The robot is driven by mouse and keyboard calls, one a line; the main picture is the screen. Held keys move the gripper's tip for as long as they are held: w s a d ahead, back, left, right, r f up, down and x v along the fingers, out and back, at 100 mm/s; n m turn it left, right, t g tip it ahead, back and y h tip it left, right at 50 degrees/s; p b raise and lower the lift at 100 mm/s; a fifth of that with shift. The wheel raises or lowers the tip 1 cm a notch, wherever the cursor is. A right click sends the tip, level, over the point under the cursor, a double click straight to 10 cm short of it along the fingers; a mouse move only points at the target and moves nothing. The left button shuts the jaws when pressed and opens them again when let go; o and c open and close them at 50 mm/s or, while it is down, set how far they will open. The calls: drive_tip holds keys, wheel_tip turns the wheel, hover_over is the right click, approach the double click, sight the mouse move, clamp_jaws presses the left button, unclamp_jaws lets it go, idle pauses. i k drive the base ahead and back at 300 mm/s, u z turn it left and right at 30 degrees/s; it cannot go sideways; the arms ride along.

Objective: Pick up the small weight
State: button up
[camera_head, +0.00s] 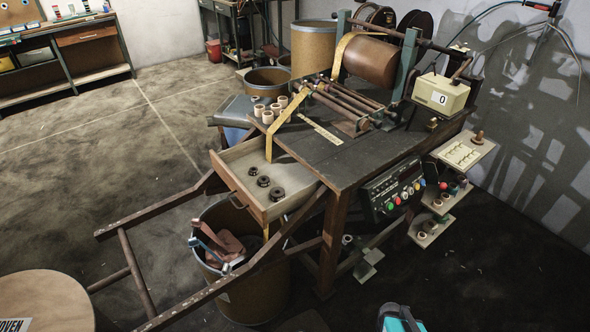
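Three dark, round, stepped weights lie in a row in the open wooden drawer (232,160). The small weight (252,171) is the farthest back and the smallest looking. A middle weight (263,181) lies just in front of it, and a larger weight (277,194) lies nearest. They appear apart from each other, with bare drawer floor around them. My gripper does not show. A teal and white part at the bottom edge may belong to my arm, but I cannot tell.
The drawer sticks out left from a dark workbench (345,160). A yellow tape strip hangs down beside its inner side. Wooden rails (160,210) jut out below it, over a bin (250,295) of tools. A round wooden top (45,300) stands lower left. Floor at left is clear.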

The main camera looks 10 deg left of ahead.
sight(253, 171)
drive_tip(key=z, duration=0.3)
drive_tip(key=k, duration=0.55)
drive_tip(key=u, duration=0.55)
drive_tip(key=i, duration=0.75)
drive_tip(key=z, duration=1.05)
drive_tip(key=k, duration=0.1)
drive_tip(key=u, duration=2.3)
